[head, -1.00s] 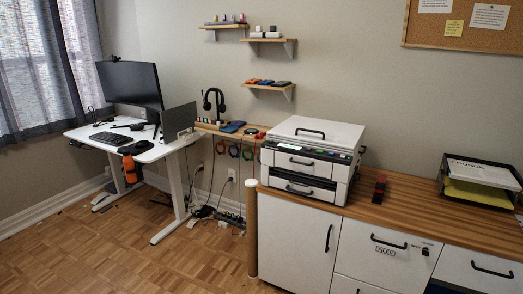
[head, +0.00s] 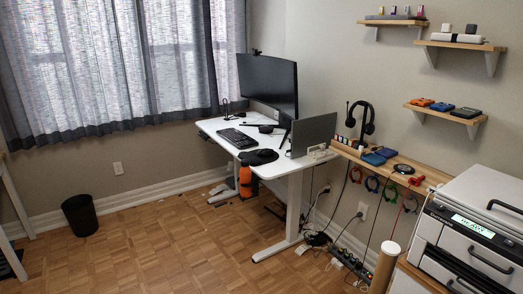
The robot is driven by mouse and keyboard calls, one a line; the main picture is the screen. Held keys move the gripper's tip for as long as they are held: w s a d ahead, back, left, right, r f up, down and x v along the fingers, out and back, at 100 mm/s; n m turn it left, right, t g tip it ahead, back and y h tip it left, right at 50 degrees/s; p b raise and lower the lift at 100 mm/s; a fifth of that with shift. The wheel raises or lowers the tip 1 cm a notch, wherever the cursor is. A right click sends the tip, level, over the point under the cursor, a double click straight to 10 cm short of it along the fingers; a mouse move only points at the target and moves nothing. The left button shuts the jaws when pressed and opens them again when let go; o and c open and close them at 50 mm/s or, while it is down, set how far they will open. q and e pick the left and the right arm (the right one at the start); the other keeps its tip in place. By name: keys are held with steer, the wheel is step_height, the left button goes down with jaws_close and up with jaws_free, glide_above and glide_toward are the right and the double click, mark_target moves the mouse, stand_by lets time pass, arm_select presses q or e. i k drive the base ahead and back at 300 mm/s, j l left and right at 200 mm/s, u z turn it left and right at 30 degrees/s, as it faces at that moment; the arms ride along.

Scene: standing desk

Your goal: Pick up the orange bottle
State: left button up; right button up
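The orange bottle (head: 245,181) with a dark top is upright at the near-left side of the white standing desk (head: 222,124), below the level of the desktop. It looks to be hanging at the desk's edge, but what holds it is too small to tell. A dark object (head: 259,157) lies on the desktop just above it. Neither of my grippers is in view.
Open wooden floor (head: 160,240) lies in front of the desk. A black bin (head: 80,215) stands at the left by the wall. The printer (head: 475,235) and a wooden post (head: 381,268) are at the right. Cables and a power strip (head: 350,262) lie below the shelf.

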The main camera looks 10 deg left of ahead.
mark_target(245, 172)
steer(key=i+u, duration=0.45)
steer(key=i, duration=1.05)
steer(key=i+j+z, duration=0.1)
steer(key=i+z, duration=0.2)
steer(key=i, duration=0.15)
steer(key=i+j+z, duration=0.3)
steer(key=i, duration=0.2)
steer(key=i+j+z, duration=0.3)
steer(key=i, duration=0.15)
